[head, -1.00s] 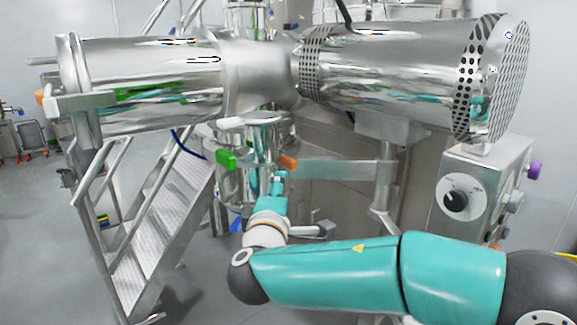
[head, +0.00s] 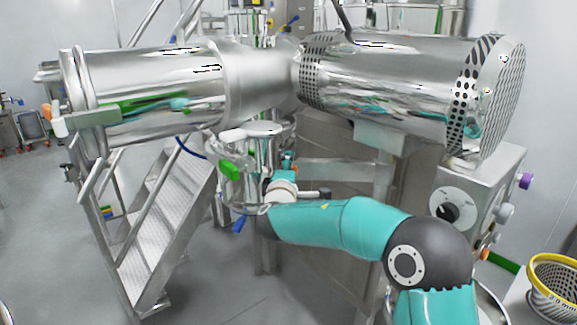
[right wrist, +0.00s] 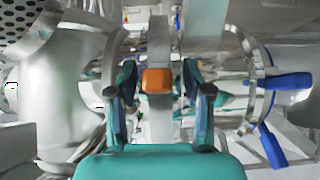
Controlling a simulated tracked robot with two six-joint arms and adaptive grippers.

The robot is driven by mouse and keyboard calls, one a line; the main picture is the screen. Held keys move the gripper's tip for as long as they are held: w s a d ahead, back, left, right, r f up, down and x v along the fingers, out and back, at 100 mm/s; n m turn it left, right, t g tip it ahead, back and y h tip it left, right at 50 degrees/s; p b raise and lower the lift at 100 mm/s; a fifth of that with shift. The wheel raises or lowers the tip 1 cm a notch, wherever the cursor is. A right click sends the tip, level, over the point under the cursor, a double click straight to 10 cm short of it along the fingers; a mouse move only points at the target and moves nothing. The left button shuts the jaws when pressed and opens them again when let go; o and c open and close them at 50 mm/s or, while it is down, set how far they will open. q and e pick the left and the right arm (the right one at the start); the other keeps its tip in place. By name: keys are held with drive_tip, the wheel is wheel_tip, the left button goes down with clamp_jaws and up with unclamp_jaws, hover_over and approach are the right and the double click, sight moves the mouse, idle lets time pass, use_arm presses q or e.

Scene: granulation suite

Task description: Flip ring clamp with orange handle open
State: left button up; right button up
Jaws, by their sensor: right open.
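The ring clamp's orange handle (right wrist: 157,81) is a small block in the right wrist view, on a vertical metal strip of the clamp (right wrist: 159,40). My right gripper (right wrist: 160,88) is open, with one finger on each side of the handle and visible gaps between. I cannot tell how deep the handle sits between the fingers. In the head view my right gripper (head: 288,164) is at the steel vessel below the large cylinders and mostly covers the orange handle. My left gripper is not in view.
A green handle (head: 229,170) and a blue handle (head: 238,225) stick out of the vessel left of my right gripper. Blue handles (right wrist: 285,82) show at the right wrist view's right. A dial box (head: 462,205) and yellow-rimmed basket (head: 556,280) stand right. Steel stairs (head: 170,225) are left.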

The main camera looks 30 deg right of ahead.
clamp_jaws()
drive_tip(key=shift+f, duration=0.1)
drive_tip(key=shift+a, duration=0.1)
